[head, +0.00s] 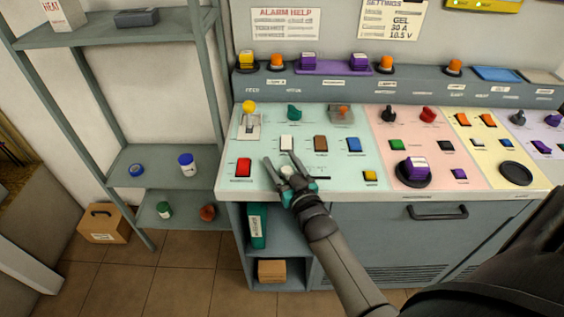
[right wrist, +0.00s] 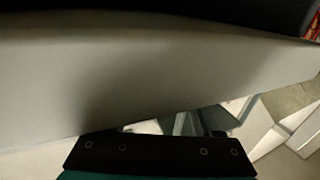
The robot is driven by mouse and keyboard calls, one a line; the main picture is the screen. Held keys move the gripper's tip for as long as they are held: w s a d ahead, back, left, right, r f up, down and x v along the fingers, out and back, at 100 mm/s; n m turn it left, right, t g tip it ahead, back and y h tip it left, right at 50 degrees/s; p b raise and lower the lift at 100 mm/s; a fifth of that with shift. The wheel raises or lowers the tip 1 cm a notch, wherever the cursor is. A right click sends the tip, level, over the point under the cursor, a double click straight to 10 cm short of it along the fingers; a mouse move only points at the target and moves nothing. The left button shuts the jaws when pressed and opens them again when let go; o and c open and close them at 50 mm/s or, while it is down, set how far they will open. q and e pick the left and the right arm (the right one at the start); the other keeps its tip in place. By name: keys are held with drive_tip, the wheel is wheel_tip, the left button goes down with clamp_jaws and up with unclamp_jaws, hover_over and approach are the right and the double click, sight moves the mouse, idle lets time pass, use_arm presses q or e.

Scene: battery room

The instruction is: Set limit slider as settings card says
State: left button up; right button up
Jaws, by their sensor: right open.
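The settings card (head: 392,18) hangs on the back wall and reads GEL, 30 A, 10.5 V. My right gripper (head: 280,160) is open over the front of the pale teal panel (head: 340,185). A pale round knob (head: 288,171) shows between its fingers; I cannot tell whether they touch it. A dark slot (head: 321,178) runs out to the right of the gripper, and its left part is hidden. It looks like the slider's track, but its label is not readable. My left gripper is out of view.
A red button (head: 243,167) lies left of my gripper. White (head: 286,143), brown (head: 320,144) and blue (head: 353,145) switches stand behind it. A yellow-topped lever (head: 249,108) rises at the back left. A yellow button (head: 370,176) is to the right. Grey shelves (head: 160,175) stand left of the console.

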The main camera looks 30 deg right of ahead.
clamp_jaws()
idle(0.5)
idle(0.9)
